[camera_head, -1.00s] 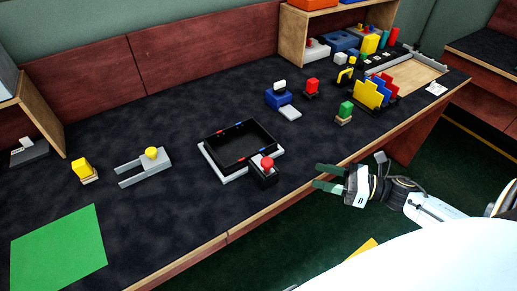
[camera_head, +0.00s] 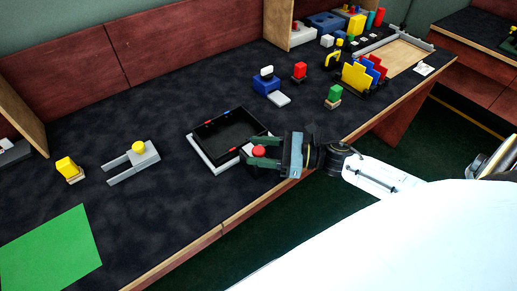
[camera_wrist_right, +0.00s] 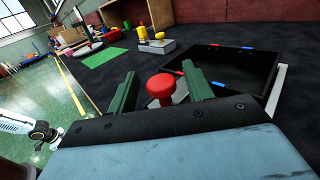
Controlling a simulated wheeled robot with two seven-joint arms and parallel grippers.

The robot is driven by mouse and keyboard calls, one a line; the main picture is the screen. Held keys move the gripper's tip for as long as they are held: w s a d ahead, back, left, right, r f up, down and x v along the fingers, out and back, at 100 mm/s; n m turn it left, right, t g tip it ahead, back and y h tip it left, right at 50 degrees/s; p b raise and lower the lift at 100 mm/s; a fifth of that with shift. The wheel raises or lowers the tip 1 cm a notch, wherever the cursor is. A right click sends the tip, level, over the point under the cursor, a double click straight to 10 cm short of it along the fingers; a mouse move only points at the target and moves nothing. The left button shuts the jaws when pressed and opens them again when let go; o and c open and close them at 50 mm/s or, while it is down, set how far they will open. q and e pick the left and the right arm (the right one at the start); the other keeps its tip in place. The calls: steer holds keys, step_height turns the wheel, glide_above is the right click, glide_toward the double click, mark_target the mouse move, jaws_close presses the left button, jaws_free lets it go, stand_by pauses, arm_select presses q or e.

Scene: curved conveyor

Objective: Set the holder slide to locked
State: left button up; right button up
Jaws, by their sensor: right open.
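The holder is a black open tray (camera_head: 212,133) on a pale base, with red and blue marks on its rim. A red knob (camera_head: 258,149) stands at its front right corner, on what appears to be the slide. My right gripper (camera_head: 256,154) is open at the knob. In the right wrist view, the red knob (camera_wrist_right: 160,87) is between the two green fingers of the gripper (camera_wrist_right: 160,82), with gaps on both sides. The slide body under the knob is mostly hidden by the gripper. My left gripper is not in view.
A grey fork-shaped fixture with a yellow knob (camera_head: 139,147) and a yellow block (camera_head: 68,168) stand to the left. A green mat (camera_head: 50,252) lies front left. Blue, red and green pieces stand behind. The table's wooden front edge (camera_head: 215,236) runs close to the gripper.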

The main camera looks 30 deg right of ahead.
steer(key=shift+w+a, duration=0.2)
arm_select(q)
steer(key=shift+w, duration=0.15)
